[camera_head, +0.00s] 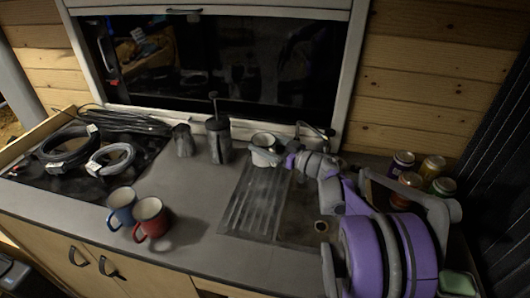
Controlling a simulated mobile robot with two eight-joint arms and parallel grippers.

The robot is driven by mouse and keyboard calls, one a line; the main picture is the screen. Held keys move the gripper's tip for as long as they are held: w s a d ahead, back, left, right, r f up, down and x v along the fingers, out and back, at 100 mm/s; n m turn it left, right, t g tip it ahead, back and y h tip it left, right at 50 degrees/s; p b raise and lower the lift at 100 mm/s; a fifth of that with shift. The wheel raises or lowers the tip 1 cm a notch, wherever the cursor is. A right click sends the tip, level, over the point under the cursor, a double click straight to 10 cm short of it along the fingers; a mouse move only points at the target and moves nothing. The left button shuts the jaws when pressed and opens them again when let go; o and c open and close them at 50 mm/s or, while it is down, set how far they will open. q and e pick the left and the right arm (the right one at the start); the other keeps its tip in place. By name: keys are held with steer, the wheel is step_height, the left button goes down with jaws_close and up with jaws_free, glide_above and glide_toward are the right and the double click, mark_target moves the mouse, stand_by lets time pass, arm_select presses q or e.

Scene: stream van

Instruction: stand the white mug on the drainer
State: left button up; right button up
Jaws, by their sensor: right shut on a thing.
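The white mug (264,141) is at the back end of the grooved drainer (250,205), near the window side. It looks upright, with its opening facing up. My right gripper (278,158) reaches in from the right and is shut on the mug at its near right side. I cannot tell whether the mug's base touches the drainer or is slightly above it. The drainer's grooves are bare. My left gripper is not in view.
A blue mug (121,206) and a red mug (150,218) stand on the counter at left. A black press pot (218,137) and a dark pitcher (183,141) stand left of the white mug. Coiled cables (65,147) lie at far left.

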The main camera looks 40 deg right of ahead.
steer(key=shift+f, duration=1.55)
steer(key=shift+f+b, duration=0.2)
steer(key=shift+b, duration=0.15)
steer(key=o, duration=1.2)
steer(key=shift+o, duration=0.2)
steer(key=shift+r, duration=0.1)
steer(key=shift+r+p, duration=0.25)
steer(key=shift+p, duration=0.1)
steer(key=b+v, duration=0.1)
steer(key=v, duration=1.1)
steer(key=shift+f, duration=0.1)
